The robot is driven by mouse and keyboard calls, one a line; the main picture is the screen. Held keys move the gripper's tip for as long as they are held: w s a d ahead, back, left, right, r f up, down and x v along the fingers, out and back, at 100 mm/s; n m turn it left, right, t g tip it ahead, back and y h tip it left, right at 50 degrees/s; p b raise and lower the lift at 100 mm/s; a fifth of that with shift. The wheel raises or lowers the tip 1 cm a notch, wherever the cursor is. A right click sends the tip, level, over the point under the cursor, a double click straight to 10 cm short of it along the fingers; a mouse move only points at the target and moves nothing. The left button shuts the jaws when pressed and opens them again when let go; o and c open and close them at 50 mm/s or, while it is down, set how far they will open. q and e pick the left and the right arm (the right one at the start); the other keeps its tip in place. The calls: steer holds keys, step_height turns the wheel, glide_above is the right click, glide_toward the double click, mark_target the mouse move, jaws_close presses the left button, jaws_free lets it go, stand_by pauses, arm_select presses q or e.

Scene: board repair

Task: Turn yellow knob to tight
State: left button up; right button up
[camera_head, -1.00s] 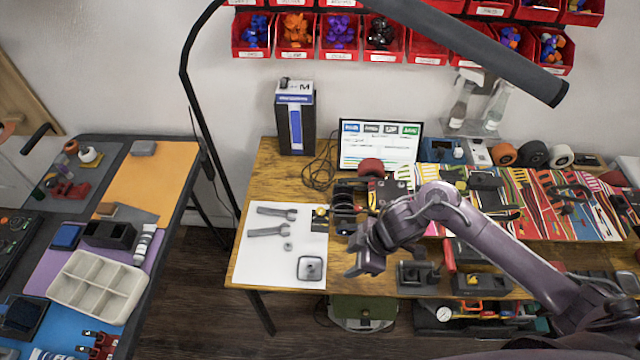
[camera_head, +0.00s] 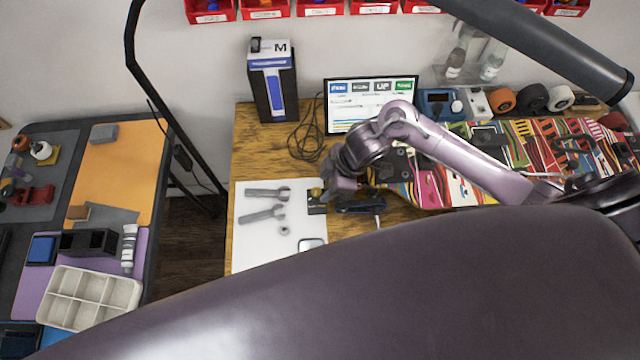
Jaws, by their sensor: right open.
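A small yellow knob (camera_head: 316,188) sits on a dark block at the right edge of the white mat (camera_head: 252,235). My right gripper (camera_head: 328,196) is just to the right of the knob and very close to it. Its jaws are open, with the fingers pointing down. I cannot tell whether a finger touches the knob, and the gripper partly hides the dark block. My left gripper is not in view.
Two grey wrenches (camera_head: 262,214) and a nut lie on the mat. A dark, blue-edged tool (camera_head: 360,207) lies right of the gripper. A monitor (camera_head: 368,100) and box (camera_head: 273,85) stand behind. A large part of my own body hides the table's front.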

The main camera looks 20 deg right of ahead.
mark_target(318, 191)
steer(key=x, duration=0.2)
steer(key=w+x, duration=0.1)
steer(key=x, duration=0.1)
steer(key=shift+f, duration=0.1)
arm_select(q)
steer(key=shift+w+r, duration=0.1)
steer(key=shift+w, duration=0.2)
arm_select(e)
steer(key=shift+s, duration=0.2)
steer(key=c, duration=1)
steer(key=shift+w, duration=0.1)
